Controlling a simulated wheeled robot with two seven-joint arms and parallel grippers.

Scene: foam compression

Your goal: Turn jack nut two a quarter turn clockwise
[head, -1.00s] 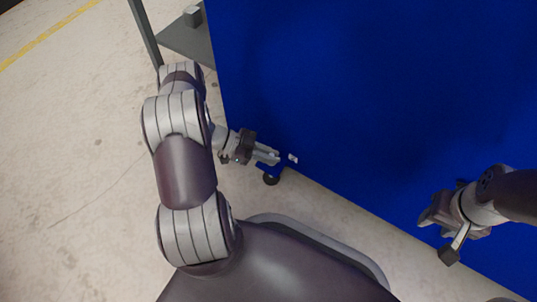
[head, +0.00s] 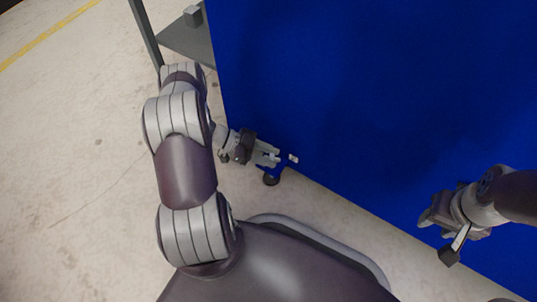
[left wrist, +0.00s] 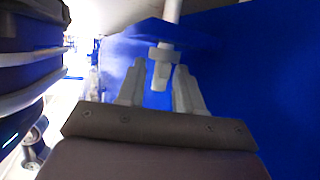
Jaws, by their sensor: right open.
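A small pale nut (head: 293,158), which I take for a jack nut, shows at the lower left edge of the blue panel in the head view. No number shows on it. In the left wrist view the pale nut (left wrist: 163,53) sits under a white rod, with a narrow piece hanging below. My left gripper (head: 276,157) is open just left of the nut in the head view. In the left wrist view its fingertips stand apart on either side of the hanging piece; contact cannot be told. My right gripper (head: 430,216) is open at the right, far from this nut.
The large blue panel (head: 370,80) fills the upper right. A dark round foot or caster (head: 270,179) is below the left gripper. A grey plate (head: 185,42) with a small block stands at the upper left. The pale floor at the left is clear.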

